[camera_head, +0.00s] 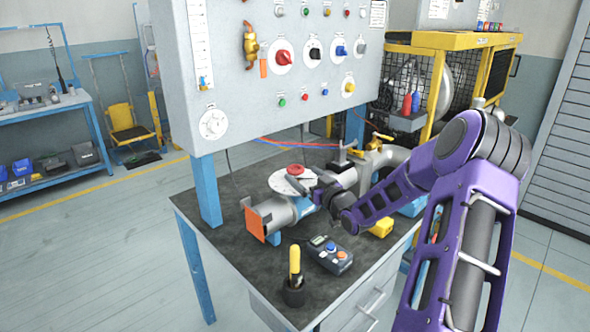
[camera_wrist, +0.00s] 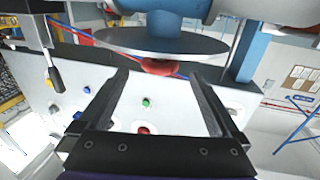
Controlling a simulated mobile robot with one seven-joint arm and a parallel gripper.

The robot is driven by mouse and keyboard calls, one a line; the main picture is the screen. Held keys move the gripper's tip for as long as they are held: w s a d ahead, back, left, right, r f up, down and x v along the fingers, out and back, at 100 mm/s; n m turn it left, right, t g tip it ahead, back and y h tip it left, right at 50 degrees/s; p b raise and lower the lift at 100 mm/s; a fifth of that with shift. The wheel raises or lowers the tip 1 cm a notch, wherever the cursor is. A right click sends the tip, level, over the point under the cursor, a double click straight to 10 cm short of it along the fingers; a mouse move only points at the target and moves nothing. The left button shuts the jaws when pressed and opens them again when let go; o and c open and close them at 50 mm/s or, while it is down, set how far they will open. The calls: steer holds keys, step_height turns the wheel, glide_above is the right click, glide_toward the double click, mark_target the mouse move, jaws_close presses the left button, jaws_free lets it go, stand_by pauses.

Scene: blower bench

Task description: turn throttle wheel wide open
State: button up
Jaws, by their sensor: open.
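The throttle wheel (camera_head: 296,170) is a small red wheel above a round pale disc (camera_head: 282,183) on top of the grey pipe assembly (camera_head: 272,214). My gripper (camera_head: 317,182) is at the right of the wheel, close to it. In the wrist view the scene appears upside down: the red wheel (camera_wrist: 158,67) shows edge-on against the disc (camera_wrist: 160,42). My open gripper (camera_wrist: 160,80) has its two dark fingers on either side of the wheel in that picture. I cannot tell whether the wheel is between the fingers in depth or touching them.
A grey control panel (camera_head: 290,100) with coloured knobs stands behind the bench. A yellow-handled tool in a black holder (camera_head: 293,292) and a dark control box (camera_head: 330,255) stand in front of the pipe. A yellow block (camera_head: 381,228) is at the right. The bench top's (camera_head: 235,275) left front is clear.

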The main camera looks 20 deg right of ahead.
mark_target(291, 165)
steer(key=w, duration=0.5)
steer(key=shift+w+a, duration=0.3)
steer(key=shift+a, duration=0.05)
steer(key=c, duration=1.4)
